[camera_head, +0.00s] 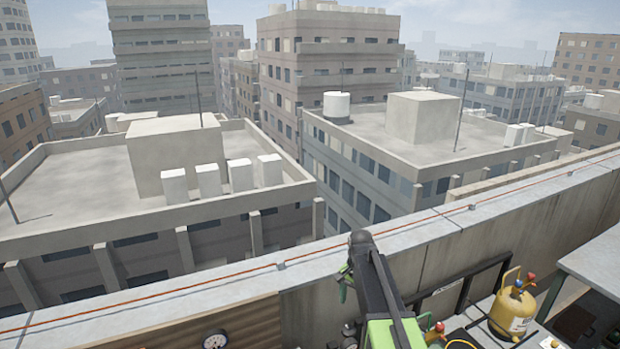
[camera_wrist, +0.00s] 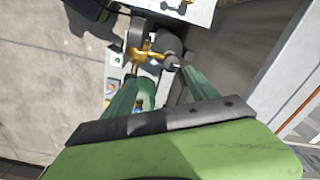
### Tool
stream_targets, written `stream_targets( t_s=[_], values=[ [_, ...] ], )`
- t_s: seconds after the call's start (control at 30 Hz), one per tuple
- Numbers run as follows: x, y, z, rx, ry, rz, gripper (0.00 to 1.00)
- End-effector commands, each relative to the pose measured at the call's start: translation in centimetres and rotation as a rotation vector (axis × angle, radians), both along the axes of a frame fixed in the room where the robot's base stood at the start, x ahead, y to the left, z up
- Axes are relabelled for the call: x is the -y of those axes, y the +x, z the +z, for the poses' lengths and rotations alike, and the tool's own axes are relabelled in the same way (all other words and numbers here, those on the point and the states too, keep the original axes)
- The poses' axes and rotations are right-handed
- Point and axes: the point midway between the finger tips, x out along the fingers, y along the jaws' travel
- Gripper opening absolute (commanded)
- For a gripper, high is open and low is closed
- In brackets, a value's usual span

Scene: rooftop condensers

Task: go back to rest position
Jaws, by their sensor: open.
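My gripper (camera_wrist: 160,72) shows in the wrist view with its two green fingers spread apart. I see nothing held between them. Beyond the fingers, some way off, are a brass-coloured fitting (camera_wrist: 146,52) and dark round parts on a light surface. In the head view my green and black arm rises from the bottom middle, in front of the parapet. The gripper's fingers are mostly hidden there.
A parapet (camera_head: 230,278) with an orange cable runs across the head view, with buildings beyond. A yellow gas cylinder (camera_head: 511,312) with red and blue valves stands at the lower right, beside a grey panel (camera_head: 598,265). A round gauge (camera_head: 215,340) is at the bottom left.

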Motion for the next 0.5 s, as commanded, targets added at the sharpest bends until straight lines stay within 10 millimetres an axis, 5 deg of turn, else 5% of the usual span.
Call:
stream_targets(
  t_s=[0.03,0.2,0.43,0.5],
  values=[
    [0.1,-3.4,0.0,0.006,-0.002,0.09,0.67],
    [0.2,-9.1,0.0,0.028,-0.012,0.382,0.67],
    [0.3,-15.6,0.1,0.051,-0.032,0.701,0.67],
    [0.3,-14.8,-3.3,0.044,-0.029,0.697,0.67]
  ],
)
